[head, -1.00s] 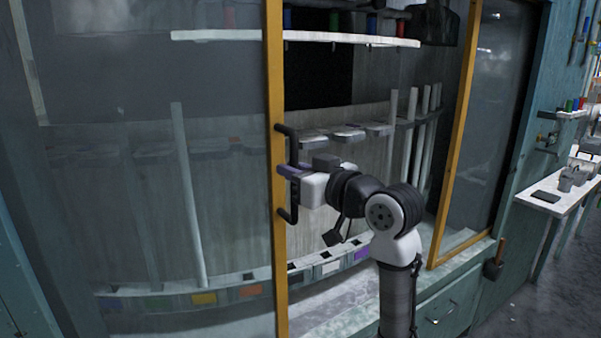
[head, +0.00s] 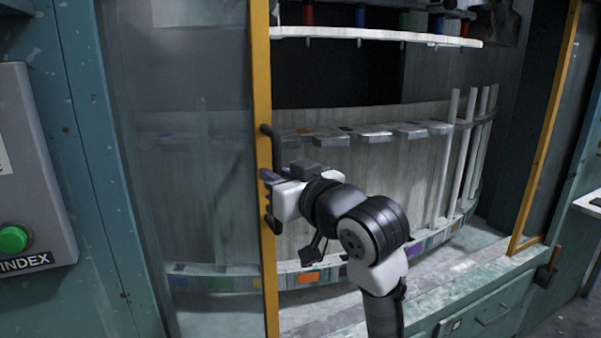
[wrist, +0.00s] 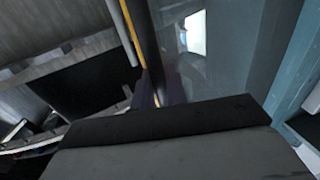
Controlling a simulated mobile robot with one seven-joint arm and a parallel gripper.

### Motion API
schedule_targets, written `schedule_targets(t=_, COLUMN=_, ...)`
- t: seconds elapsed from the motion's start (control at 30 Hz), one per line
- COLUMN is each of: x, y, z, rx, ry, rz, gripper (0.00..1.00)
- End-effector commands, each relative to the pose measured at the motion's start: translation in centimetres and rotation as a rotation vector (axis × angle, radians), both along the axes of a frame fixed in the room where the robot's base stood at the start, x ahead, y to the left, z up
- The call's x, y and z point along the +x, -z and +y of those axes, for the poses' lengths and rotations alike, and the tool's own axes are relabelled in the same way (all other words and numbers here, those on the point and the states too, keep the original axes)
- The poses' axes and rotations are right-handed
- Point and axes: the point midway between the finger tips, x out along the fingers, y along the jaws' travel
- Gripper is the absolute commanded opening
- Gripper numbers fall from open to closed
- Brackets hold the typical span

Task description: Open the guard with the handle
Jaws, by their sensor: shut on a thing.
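The guard is a framed clear sliding panel (head: 190,110) with a yellow upright edge (head: 262,90), at the left of the cabinet front in the head view. A dark bar handle (head: 277,150) stands upright on that yellow edge. My gripper (head: 268,180) is at the handle and shut on it; the fingers hide the handle's middle. In the wrist view the yellow edge (wrist: 128,30) runs down toward my gripper, and the panel glass (wrist: 215,80) lies to its right. The fingertips are mostly hidden there. To the right of the yellow edge the cabinet front is open.
Inside stand a curved rack with white tubes (head: 445,160) and a white shelf (head: 375,36). A second yellow frame (head: 545,130) stands at the right. A grey box with a green button (head: 13,239), labelled INDEX, is at the left. Drawers (head: 490,312) lie below the sill.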

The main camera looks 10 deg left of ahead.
Motion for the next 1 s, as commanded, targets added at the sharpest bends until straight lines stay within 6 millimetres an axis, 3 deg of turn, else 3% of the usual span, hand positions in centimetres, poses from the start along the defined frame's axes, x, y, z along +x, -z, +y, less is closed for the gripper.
schedule_targets(t=0.2, x=-0.82, y=0.01, z=1.11, rx=-0.001, ry=0.000, rz=0.000, gripper=0.00)
schedule_targets(t=0.57, x=-0.88, y=0.00, z=1.20, rx=0.000, ry=0.000, rz=0.000, gripper=0.00)
schedule_targets(t=0.6, x=-0.87, y=0.00, z=1.20, rx=0.000, ry=0.000, rz=0.000, gripper=0.18)
schedule_targets(t=0.7, x=-0.86, y=-0.01, z=1.18, rx=0.000, ry=0.000, rz=0.000, gripper=0.31)
schedule_targets(t=1.0, x=-0.89, y=-0.01, z=1.02, rx=0.001, ry=0.002, rz=-0.001, gripper=0.32)
